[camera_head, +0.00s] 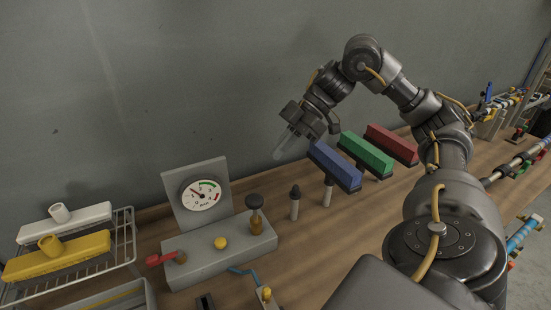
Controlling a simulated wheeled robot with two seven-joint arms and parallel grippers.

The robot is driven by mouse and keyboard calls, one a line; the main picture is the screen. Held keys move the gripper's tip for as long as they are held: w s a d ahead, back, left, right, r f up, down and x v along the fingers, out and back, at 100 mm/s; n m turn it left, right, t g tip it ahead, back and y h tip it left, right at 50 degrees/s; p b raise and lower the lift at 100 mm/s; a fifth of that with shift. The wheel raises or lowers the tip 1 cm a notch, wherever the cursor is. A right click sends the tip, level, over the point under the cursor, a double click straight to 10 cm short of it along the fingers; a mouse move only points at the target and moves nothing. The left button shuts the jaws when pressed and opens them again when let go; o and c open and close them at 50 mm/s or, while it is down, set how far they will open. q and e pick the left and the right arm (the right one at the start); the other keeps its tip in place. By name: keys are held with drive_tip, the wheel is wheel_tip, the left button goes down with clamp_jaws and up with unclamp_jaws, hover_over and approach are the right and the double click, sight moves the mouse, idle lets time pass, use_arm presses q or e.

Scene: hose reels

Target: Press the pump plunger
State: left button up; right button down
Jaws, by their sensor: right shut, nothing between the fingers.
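The pump unit is a grey box (205,263) on the wooden bench with a round dial gauge (201,194) on an upright plate behind it. A yellow button (220,243) and a red lever (161,258) are also on the box. My right gripper (281,152) is shut and empty, in the air above and to the right of the plunger, its fingers pointing down-left. It touches nothing. My left gripper is not in view.
Blue (335,166), green (366,153) and red (391,143) brush-like blocks stand on posts right of the pump, below my right arm. A small dark-topped post (295,203) stands between. A wire rack (122,247) holds white and yellow heads at left. A grey wall is behind.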

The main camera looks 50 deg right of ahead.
hover_over(261, 201)
drive_tip(key=w+d, duration=0.1)
drive_tip(key=d, duration=0.1)
drive_tip(key=f, duration=0.5)
drive_tip(key=shift+a, duration=0.25)
drive_tip(key=f, duration=0.3)
drive_tip(key=shift+w+a+f, duration=0.1)
drive_tip(key=shift+a+f, duration=0.15)
drive_tip(key=shift+f, duration=0.6)
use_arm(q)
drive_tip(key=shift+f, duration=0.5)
use_arm(e)
drive_tip(key=shift+f, duration=0.1)
wheel_tip(261, 201, down, 5)
drive_tip(key=b, duration=0.2)
drive_tip(key=shift+b, duration=0.35)
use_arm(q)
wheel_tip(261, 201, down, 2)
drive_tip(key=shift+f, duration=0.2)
use_arm(e)
drive_tip(key=shift+r, duration=0.25)
